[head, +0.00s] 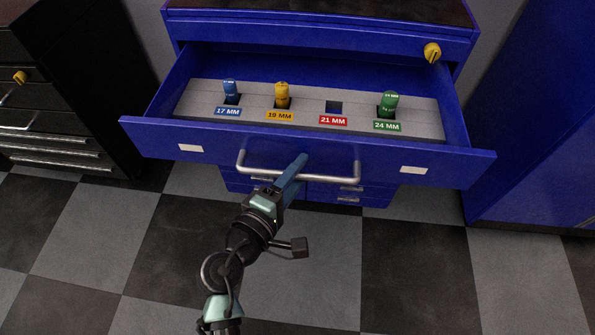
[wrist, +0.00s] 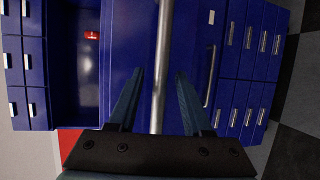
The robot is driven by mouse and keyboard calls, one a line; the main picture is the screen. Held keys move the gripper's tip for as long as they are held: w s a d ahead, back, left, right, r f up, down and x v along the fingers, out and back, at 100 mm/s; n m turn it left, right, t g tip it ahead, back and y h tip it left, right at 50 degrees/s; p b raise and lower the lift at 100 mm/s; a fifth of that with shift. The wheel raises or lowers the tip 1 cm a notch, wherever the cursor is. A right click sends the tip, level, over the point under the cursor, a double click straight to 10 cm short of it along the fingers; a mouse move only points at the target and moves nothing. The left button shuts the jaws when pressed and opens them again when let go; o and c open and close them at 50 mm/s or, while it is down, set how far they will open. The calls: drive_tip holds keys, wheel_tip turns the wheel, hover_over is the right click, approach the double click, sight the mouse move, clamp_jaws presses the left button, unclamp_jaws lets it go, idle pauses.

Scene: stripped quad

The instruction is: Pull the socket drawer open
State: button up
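The blue socket drawer (head: 450,165) stands pulled out of its cabinet, its inside showing in the head view. A grey insert (head: 210,98) in it holds a blue 17 MM socket (head: 230,89), a yellow 19 MM socket (head: 282,95) and a green 24 MM socket (head: 389,103). The 21 MM slot (head: 333,107) is empty. My gripper (head: 298,163) is at the drawer's silver bar handle (head: 330,180). In the wrist view my gripper (wrist: 160,75) is open, its fingers on either side of the bar (wrist: 162,45) with gaps showing.
A yellow knob (head: 432,52) is on the blue cabinet (head: 320,32), above the drawer. A dark drawer cabinet (head: 70,95) stands left and a tall blue cabinet (head: 545,120) right. The checkered floor (head: 310,270) in front looks clear around my arm.

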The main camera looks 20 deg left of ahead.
drive_tip(key=v, duration=1.3)
drive_tip(key=w+d+r+m+t, duration=0.2)
drive_tip(key=w+d+r+m, duration=0.35)
drive_tip(key=r, duration=0.75)
drive_tip(key=w+d+r+m+t, duration=0.2)
drive_tip(key=w+r+m, duration=0.5)
drive_tip(key=w+r, duration=0.5)
drive_tip(key=s+d+r+m+t+y, duration=0.1)
drive_tip(key=s+d+r+m+t, duration=0.2)
drive_tip(key=r, duration=0.6)
drive_tip(key=s+d+r+t, duration=0.2)
drive_tip(key=s+d+r, duration=0.15)
drive_tip(key=r, duration=0.55)
drive_tip(key=s+d+r+m+t+y, duration=0.1)
drive_tip(key=s+d+r+m+t, duration=0.1)
drive_tip(key=s+r, duration=0.5)
wheel_tip(320, 180, up, 19)
drive_tip(key=w+p, duration=0.2)
drive_tip(key=p, duration=1.6)
drive_tip(key=shift+w+r+t, duration=0.2)
drive_tip(key=shift+t, duration=0.1)
